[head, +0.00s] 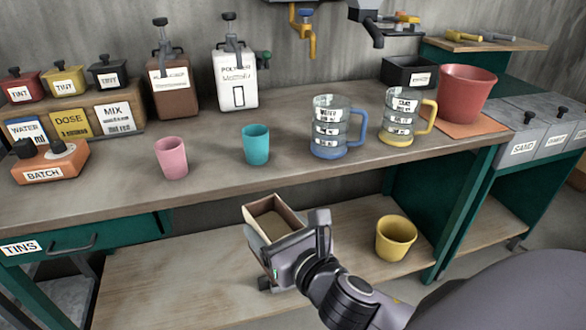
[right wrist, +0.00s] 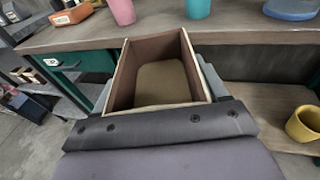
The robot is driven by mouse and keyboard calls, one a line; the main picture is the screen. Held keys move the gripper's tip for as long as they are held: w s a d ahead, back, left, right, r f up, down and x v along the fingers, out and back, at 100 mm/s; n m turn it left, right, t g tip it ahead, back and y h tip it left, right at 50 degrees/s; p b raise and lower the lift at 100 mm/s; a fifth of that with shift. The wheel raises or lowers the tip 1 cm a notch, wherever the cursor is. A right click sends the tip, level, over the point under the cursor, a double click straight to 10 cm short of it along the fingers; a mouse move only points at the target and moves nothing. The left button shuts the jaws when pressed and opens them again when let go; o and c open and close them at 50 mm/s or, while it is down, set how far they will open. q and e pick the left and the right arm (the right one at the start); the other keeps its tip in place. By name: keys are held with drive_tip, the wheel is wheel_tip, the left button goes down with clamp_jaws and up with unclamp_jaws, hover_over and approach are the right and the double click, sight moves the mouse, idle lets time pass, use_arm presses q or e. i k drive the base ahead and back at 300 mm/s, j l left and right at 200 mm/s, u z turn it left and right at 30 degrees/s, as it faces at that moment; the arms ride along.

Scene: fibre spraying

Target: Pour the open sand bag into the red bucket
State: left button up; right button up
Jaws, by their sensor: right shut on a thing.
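The open sand bag (head: 262,212) is box-shaped, with brown sides, a pale rim and tan sand inside. My right gripper (head: 284,248) is shut on it and holds it in front of the bench, below the worktop edge. In the right wrist view the sand bag (right wrist: 124,75) stands between the fingers with its open top showing and sand on the bottom. The red bucket (head: 467,94) stands upright at the back right of the worktop, well apart from the bag. The inside of the bucket is mostly hidden. My left gripper is not in view.
A pink cup (head: 171,158), teal cup (head: 256,145), blue-handled jug (head: 328,130) and yellow-handled jug (head: 400,118) stand along the worktop (head: 215,175). A yellow bucket (head: 396,238) is on the lower shelf. The red bucket stands on an orange mat (head: 470,128). Labelled bins (head: 525,145) are right.

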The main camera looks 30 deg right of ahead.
sight(463, 90)
drive_tip(key=z, duration=2.2)
drive_tip(key=i+j, duration=0.15)
drive_tip(key=j, duration=0.15)
drive_tip(key=i+j, duration=0.15)
drive_tip(key=j, duration=0.1)
